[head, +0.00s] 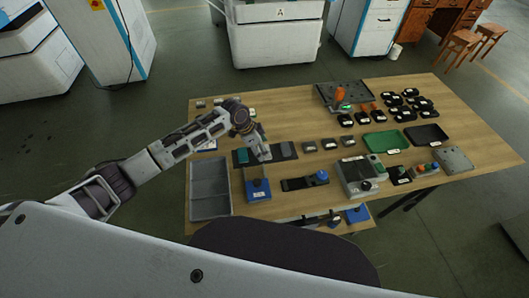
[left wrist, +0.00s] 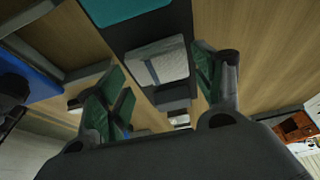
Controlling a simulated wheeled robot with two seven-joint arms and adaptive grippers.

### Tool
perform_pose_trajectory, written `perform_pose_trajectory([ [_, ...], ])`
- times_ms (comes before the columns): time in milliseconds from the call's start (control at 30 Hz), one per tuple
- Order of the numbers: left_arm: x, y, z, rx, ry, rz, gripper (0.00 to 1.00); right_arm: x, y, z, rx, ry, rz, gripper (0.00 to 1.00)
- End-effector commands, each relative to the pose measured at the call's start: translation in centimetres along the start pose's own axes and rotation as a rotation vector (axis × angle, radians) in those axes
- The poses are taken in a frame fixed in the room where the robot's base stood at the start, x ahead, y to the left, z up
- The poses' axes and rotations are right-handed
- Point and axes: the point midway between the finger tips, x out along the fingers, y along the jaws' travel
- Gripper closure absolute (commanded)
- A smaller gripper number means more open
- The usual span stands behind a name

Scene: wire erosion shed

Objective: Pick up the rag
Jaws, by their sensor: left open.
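The rag (left wrist: 158,62) looks like a folded light grey cloth with a darker stripe. In the left wrist view it lies on a dark mat (left wrist: 185,15), between the lines of my two fingers. My left gripper (left wrist: 160,85) is open, with green pads on its fingers, and nothing shows held between them. In the head view my left gripper (head: 260,154) is low over the same dark mat (head: 283,150), and it hides most or all of the rag there. I cannot tell whether the fingers touch the rag. My right gripper is not in view.
A teal block (head: 242,156) lies on the mat just left of the gripper. A grey divided tray (head: 210,188) stands at the table's left edge, and a blue-based stand (head: 257,189) is in front. A grey control box (head: 358,178) and several black trays are further right.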

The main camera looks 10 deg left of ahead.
Motion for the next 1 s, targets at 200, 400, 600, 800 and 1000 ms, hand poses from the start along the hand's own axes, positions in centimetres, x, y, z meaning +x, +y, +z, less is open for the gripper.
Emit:
perform_pose_trajectory([
  [200, 1.6, 0.0, 0.0, -0.001, -0.001, 0.0, 0.32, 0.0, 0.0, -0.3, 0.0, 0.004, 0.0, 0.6],
  [400, 1.7, 0.0, 0.1, 0.0, 0.0, -0.001, 0.32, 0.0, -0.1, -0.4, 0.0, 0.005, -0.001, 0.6],
  [600, 1.7, 0.0, 0.1, 0.0, 0.0, -0.001, 0.32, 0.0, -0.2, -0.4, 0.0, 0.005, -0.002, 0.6],
  [800, 1.7, 0.0, 0.1, 0.0, 0.0, -0.001, 0.48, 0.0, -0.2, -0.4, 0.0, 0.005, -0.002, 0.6],
  [1000, 1.7, 0.0, 0.0, 0.0, 0.0, -0.001, 0.58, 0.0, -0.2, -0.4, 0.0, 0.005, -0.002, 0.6],
])
